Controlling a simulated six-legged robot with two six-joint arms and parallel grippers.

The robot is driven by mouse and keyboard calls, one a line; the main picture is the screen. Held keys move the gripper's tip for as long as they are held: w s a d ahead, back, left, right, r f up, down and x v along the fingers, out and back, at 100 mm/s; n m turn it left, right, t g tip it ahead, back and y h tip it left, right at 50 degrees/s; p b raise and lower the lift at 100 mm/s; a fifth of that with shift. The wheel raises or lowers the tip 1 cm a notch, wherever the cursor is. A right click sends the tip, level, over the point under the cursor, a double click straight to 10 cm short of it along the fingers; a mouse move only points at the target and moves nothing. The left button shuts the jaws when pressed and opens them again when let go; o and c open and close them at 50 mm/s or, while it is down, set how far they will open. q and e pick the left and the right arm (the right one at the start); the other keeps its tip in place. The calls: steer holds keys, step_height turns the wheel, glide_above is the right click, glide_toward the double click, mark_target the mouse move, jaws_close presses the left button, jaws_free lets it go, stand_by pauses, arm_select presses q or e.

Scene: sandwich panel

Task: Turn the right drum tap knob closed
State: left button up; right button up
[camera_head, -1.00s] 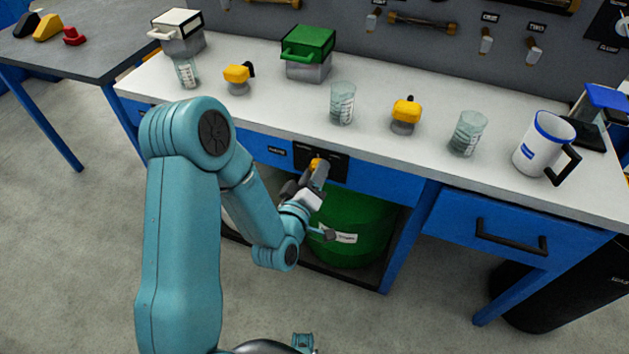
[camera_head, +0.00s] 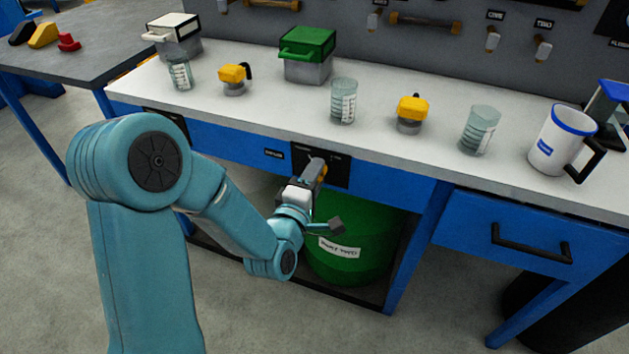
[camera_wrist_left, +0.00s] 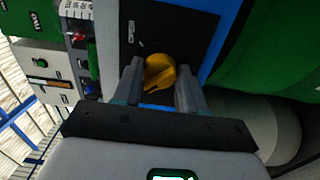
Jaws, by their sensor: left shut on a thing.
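The yellow tap knob (camera_wrist_left: 160,72) sits on a black panel (camera_wrist_left: 196,38) and lies between the two fingers of my left gripper (camera_wrist_left: 161,90) in the left wrist view. The gripper is shut on it. In the head view, my left gripper (camera_head: 318,168) reaches the same black panel (camera_head: 338,176) on the blue bench front, and only a sliver of the knob (camera_head: 323,174) shows beside the fingers. Marks on the panel are too small to read. A green drum (camera_head: 375,240) with a white label stands below. My right gripper is out of view.
The white benchtop (camera_head: 280,106) above holds glass beakers (camera_head: 343,100), yellow-topped items (camera_head: 411,112), a green-lidded box (camera_head: 308,55) and a white jug (camera_head: 553,140). A blue drawer (camera_head: 500,235) with a black handle is to the right. Bench legs flank the drum.

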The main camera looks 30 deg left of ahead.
arm_select(q)
steer(key=shift+r, duration=0.1)
stand_by(0.4)
steer(key=o, duration=1.1)
steer(key=shift+w, duration=0.1)
steer(key=shift+c, duration=0.2)
